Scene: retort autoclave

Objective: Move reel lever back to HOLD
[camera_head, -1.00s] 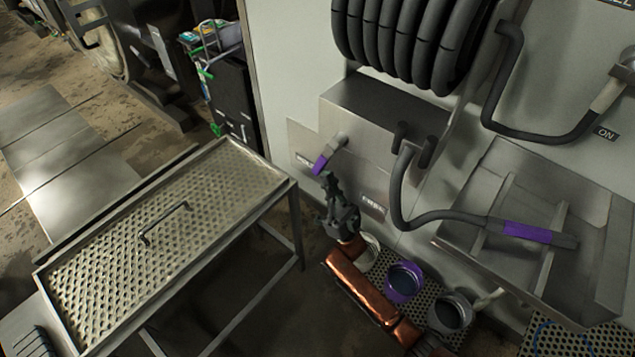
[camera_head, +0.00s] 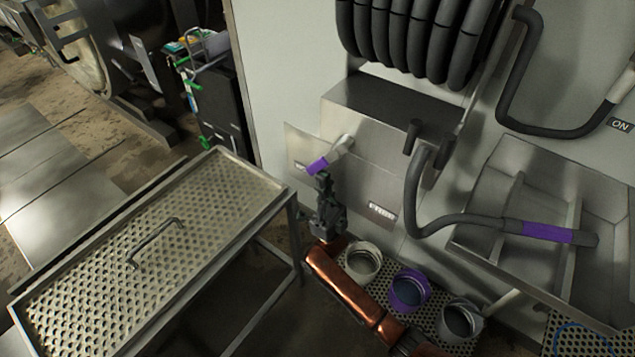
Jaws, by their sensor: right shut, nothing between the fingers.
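The reel lever (camera_head: 331,155) sticks out of the steel box under the hose reel, with a purple grip at its lower-left end. It points down and to the left. A FREE label (camera_head: 381,209) is on the plate to its lower right. Another label to the left of the lever is mostly hidden by the purple grip. My right gripper (camera_head: 323,180) is shut and empty. Its fingertips are just below the purple grip; I cannot tell whether they touch it. My left gripper is not in view.
The hose reel (camera_head: 410,40) is above the box. A hose nozzle with a purple band (camera_head: 546,232) lies in a steel tray at right. A perforated table (camera_head: 90,270) is at left.

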